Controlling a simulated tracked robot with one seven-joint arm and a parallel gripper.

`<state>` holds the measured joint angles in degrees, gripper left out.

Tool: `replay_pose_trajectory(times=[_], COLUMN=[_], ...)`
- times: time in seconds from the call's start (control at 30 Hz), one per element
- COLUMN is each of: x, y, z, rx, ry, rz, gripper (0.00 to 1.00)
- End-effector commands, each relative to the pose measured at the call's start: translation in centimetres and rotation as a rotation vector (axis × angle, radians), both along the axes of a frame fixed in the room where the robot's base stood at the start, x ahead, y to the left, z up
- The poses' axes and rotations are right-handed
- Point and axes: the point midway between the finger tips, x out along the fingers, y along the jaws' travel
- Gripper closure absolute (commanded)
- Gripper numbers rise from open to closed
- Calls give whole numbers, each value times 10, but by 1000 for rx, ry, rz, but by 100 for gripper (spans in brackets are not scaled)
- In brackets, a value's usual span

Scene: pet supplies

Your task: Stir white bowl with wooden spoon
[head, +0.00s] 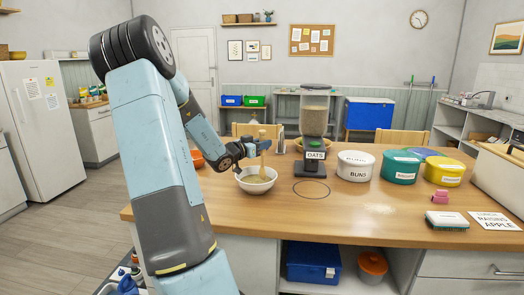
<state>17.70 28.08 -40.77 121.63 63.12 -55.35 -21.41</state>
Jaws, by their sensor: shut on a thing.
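The white bowl (257,187) stands on the wooden table, left of the middle, with a tan mixture inside. The wooden spoon (263,160) stands nearly upright, its lower end at the mixture in the bowl. My gripper (261,148) is shut on the spoon's upper part, above the bowl. My arm reaches in from the left. The spoon's lowest tip is hidden in the bowl.
An oats dispenser (315,130) stands right of the bowl, by a dark circle drawn on the table (385,222). White (355,167), green (400,169) and yellow (443,174) tubs stand farther right. An orange bowl (197,158) is partly behind my arm.

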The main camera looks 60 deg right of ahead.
Motion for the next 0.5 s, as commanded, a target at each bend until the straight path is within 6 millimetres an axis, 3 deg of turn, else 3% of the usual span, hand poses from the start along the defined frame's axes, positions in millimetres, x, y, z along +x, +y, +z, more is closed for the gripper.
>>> replay_pose_trajectory(times=[0.5], x=[0], y=[0], z=[43], rx=[-1], ry=[-2], rz=[0], gripper=[100])
